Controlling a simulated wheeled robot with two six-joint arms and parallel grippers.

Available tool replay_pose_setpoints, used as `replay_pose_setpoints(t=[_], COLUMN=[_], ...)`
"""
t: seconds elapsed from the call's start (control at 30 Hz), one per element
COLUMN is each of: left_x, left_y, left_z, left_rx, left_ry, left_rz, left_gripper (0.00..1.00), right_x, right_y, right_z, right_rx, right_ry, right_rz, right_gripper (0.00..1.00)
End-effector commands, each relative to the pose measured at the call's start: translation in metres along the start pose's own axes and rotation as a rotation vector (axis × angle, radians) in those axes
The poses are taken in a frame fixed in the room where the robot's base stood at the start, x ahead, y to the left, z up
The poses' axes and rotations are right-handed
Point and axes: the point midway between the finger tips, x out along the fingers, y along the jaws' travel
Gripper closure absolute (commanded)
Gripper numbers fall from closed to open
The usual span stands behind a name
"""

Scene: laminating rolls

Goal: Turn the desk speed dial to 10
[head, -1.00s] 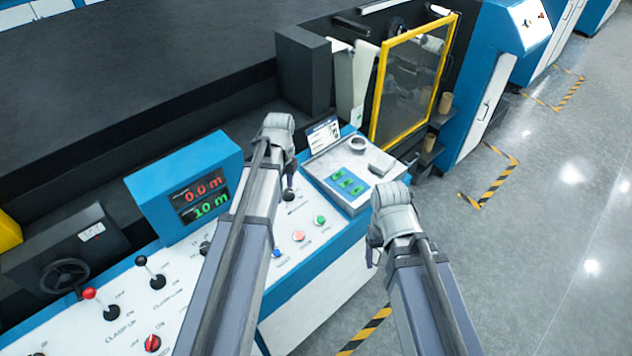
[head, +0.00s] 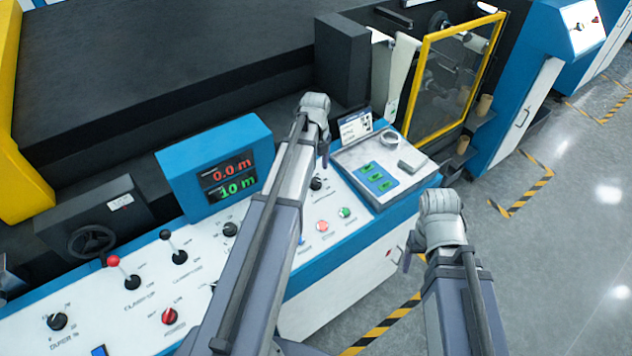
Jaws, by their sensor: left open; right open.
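The white sloped control desk (head: 262,250) carries several black knobs. One knob (head: 230,229) stands below the display, left of my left arm. Another knob (head: 316,183) stands just right of that arm. A third knob (head: 57,321), labelled TAPER %, is at the lower left. I cannot read which one is the speed dial. My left gripper (head: 324,155) is above the desk's back part, with its fingers mostly hidden behind the wrist; it is open and apart from the knobs. My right gripper (head: 405,260) is open and empty in front of the desk's right end.
A blue display (head: 213,166) reads 0.0 m and 10 m. Red-knobbed (head: 132,282) and black-knobbed (head: 180,257) levers, a red power switch (head: 170,316), and red and green buttons (head: 344,212) share the desk. A yellow-framed guard (head: 420,90) stands behind. Floor at right is clear.

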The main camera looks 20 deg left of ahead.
Motion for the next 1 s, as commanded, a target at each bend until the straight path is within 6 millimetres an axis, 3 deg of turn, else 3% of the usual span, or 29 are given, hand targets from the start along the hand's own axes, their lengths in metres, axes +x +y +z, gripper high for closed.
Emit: replay_pose_setpoints(t=[0.03,0.3,0.7,1.0], left_x=[0.014,0.045,0.049,0.049], left_y=[0.0,0.0,0.0,0.0], left_z=[0.0,0.0,0.0,0.0], left_rx=[0.0,0.0,0.0,0.0], left_ry=[0.0,0.0,0.0,0.0], left_rz=[0.0,0.0,0.0,0.0], left_gripper=[0.29,0.29,0.29,0.62], right_x=[0.014,0.045,0.049,0.049], right_y=[-0.001,-0.004,-0.005,-0.005], right_z=[-0.001,-0.003,-0.003,-0.003], right_rx=[0.0,-0.001,0.0,0.0], right_ry=[0.0,0.0,0.0,0.0], right_rz=[0.0,0.0,0.0,0.0], right_gripper=[0.29,0.29,0.29,0.29])
